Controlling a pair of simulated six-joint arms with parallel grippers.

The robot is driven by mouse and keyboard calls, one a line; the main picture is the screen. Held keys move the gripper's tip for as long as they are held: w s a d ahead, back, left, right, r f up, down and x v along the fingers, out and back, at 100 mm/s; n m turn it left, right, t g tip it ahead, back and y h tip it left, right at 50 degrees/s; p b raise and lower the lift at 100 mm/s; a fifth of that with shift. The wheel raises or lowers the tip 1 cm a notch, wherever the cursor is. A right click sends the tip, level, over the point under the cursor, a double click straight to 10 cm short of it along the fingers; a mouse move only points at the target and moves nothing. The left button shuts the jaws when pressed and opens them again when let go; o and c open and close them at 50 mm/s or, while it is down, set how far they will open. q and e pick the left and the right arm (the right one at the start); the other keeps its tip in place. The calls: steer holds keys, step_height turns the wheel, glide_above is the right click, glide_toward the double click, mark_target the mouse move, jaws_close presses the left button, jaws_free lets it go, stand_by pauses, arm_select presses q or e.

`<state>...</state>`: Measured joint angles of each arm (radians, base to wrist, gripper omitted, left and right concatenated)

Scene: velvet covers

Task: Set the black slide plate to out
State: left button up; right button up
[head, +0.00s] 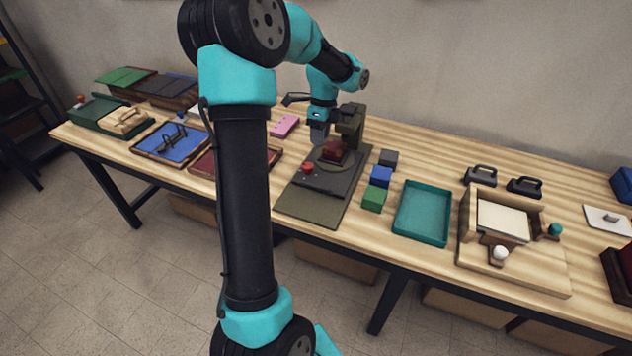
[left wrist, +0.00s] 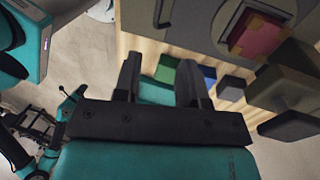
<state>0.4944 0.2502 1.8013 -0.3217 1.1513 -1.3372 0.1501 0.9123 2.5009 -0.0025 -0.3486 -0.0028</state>
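The black slide plate (head: 338,184) appears as a dark grey plate lying on an olive base (head: 305,205) in the middle of the table, with a red knob (head: 307,167) at its left. A dark red block (head: 335,151) sits on the round disc behind it. My left gripper (head: 318,132) is above the table, just left of the fixture's upright post (head: 350,122). In the left wrist view its two fingers (left wrist: 159,80) stand apart with nothing between them. The red block (left wrist: 258,38) also shows there. My right gripper is not in view.
Green (head: 374,198), blue (head: 380,176) and dark grey (head: 388,158) blocks stand right of the fixture. A teal tray (head: 424,210) and a wooden fixture (head: 525,265) lie farther right. Trays with blue (head: 168,146) and red floors lie left. My left arm crosses the view.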

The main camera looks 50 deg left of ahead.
arm_select(q)
glide_above(316, 181)
steer(key=s+d, duration=0.3)
steer(key=d, duration=0.1)
steer(key=x, duration=0.5)
steer(key=w+a+x, duration=0.1)
steer(key=x, duration=0.4)
steer(key=w+x, duration=0.1)
steer(key=x, duration=0.4)
steer(key=shift+w+a+f, duration=0.2)
steer(key=shift+a+f, duration=0.05)
steer(key=shift+f, duration=0.35)
steer(key=shift+c, duration=0.3)
jaws_close()
